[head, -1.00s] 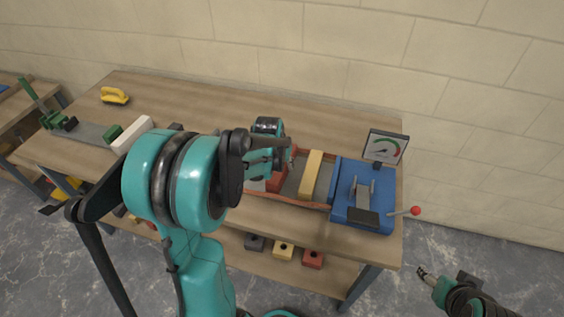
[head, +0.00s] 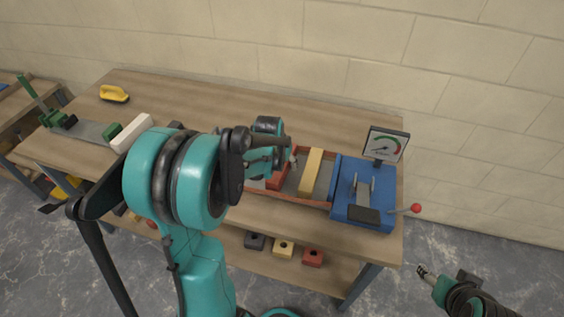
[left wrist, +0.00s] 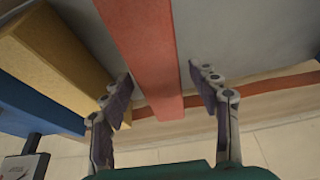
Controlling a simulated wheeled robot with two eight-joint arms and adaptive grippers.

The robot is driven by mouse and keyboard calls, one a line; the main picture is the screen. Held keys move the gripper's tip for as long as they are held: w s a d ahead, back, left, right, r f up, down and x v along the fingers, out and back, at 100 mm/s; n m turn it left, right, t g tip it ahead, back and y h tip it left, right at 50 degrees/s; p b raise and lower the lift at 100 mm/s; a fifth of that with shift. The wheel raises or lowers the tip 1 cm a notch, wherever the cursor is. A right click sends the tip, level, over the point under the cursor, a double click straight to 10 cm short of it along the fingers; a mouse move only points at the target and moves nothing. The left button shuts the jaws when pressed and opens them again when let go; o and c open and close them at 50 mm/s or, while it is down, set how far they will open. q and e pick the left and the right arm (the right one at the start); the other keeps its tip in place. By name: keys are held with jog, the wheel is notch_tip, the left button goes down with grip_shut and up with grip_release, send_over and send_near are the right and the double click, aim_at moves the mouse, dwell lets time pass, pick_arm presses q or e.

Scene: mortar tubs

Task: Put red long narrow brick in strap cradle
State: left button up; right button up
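The red long narrow brick (head: 277,181) lies in a red-rimmed tray (head: 318,205), partly hidden by my left arm. In the left wrist view the red brick (left wrist: 147,50) runs between the fingers of my left gripper (left wrist: 162,82). The fingers are open, with a gap on the right side; the left finger is close to the brick. In the head view this gripper (head: 289,160) is over the tray, mostly hidden by its arm. My right gripper (head: 426,271) is off the bench at lower right, too small to tell its opening. I cannot tell which fixture is the strap cradle.
A yellow brick (head: 311,172) lies right of the red one. A blue device (head: 350,207) with a red-knobbed lever and a gauge (head: 385,146) adjoin the tray. At left are a grey plate (head: 90,132) with green fittings, a white block (head: 132,132) and a yellow-handled tool (head: 114,94).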

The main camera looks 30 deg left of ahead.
pick_arm(q)
jog(key=v, duration=1.2)
jog(key=s+d+f+m+t, duration=0.1)
jog(key=s+d+m+t, duration=0.1)
jog(key=s+d, duration=1.2)
jog(key=shift+d+f+t+h, duration=0.25)
jog(key=shift+d+t+h, duration=0.05)
jog(key=shift+h, duration=0.1)
